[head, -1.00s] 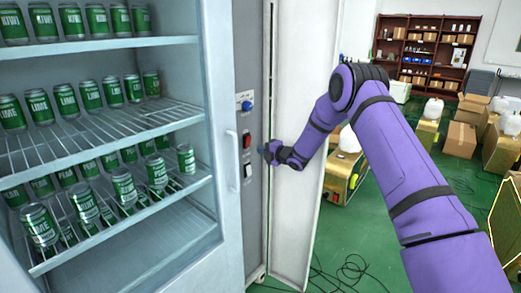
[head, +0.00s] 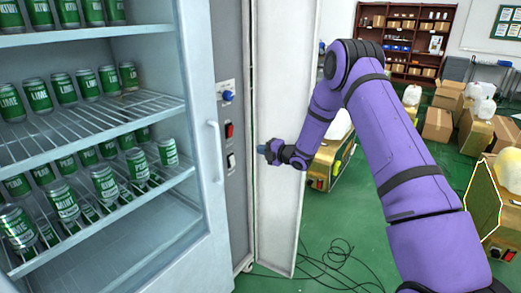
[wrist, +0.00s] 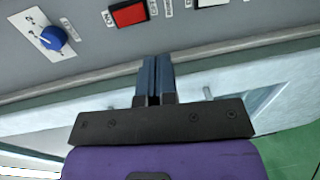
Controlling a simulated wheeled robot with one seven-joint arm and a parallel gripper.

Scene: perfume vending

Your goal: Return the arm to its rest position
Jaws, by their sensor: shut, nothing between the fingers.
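My gripper (head: 264,149) is at the end of my purple arm, in front of the open white door panel beside the vending machine. Its two fingers are together and hold nothing; they also show in the wrist view (wrist: 157,75). The arm is bent, with its elbow raised at the upper middle of the head view. The grey control panel (head: 226,190) is left of the gripper, which looks apart from it.
The vending machine (head: 195,230) with green cans (head: 65,200) fills the left. The white door panel (head: 275,210) stands open behind the gripper. Black cables (head: 335,265) lie on the green floor. Gold boxes (head: 330,160), cartons (head: 437,124) and a shelf (head: 405,40) stand to the right and back.

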